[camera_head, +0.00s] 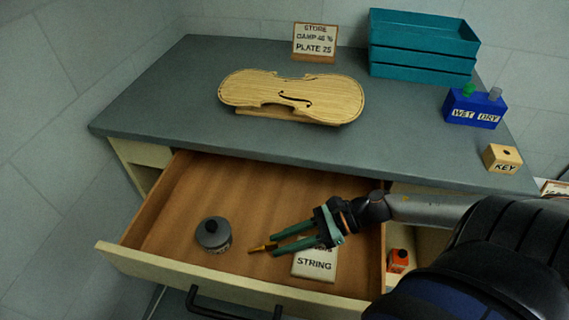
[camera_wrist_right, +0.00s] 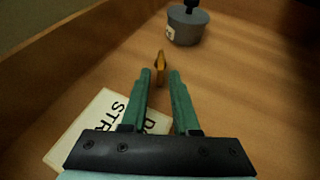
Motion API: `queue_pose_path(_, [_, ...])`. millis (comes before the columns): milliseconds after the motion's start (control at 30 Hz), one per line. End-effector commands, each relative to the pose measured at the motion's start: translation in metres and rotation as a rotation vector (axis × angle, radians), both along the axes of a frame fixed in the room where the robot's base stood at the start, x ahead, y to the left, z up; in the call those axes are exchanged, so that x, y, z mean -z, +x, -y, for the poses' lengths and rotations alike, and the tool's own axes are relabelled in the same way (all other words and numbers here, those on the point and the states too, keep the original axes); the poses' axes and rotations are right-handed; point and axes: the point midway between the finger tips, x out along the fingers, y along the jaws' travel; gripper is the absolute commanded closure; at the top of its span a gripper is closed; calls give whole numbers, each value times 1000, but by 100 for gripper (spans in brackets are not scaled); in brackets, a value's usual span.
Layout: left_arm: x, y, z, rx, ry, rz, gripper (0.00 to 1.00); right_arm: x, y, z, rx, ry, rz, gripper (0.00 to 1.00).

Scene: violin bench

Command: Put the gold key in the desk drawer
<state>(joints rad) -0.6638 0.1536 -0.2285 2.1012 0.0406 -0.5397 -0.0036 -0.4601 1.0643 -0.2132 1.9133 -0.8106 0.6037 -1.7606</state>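The gold key (camera_head: 262,248) is inside the open desk drawer (camera_head: 190,272) and appears to rest on its wooden floor. In the right wrist view the key (camera_wrist_right: 160,66) lies between and just beyond my right fingertips, with a gap on both sides. My right gripper (camera_head: 277,246) is open, low inside the drawer, its green fingers pointing left; it also shows in the right wrist view (camera_wrist_right: 160,76). My left gripper is not in view.
The drawer also holds a grey lidded jar (camera_head: 213,234) left of the key and a STRING packet (camera_head: 315,264) under my right gripper. On the desk (camera_head: 200,95) are a violin plate (camera_head: 290,95), teal trays (camera_head: 420,45), a blue WET/DRY holder (camera_head: 473,110) and a KEY block (camera_head: 502,158).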

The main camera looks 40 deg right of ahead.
Motion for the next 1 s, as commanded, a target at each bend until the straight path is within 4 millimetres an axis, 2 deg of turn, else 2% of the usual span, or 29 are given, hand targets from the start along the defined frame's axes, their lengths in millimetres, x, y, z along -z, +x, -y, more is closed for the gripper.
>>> queue_pose_path(67, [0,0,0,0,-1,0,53,0,0,0,0,0,0,61])
queue_pose_path(467, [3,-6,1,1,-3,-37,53,-6,-1,2,1,-1,-1,61])
queue_pose_path(600, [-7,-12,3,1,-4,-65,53,-17,-10,20,5,0,-6,61])
queue_pose_path(800, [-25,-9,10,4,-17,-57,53,-28,-23,45,5,1,-4,61])
queue_pose_path(1000, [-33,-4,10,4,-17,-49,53,-32,-30,60,3,0,-1,61])
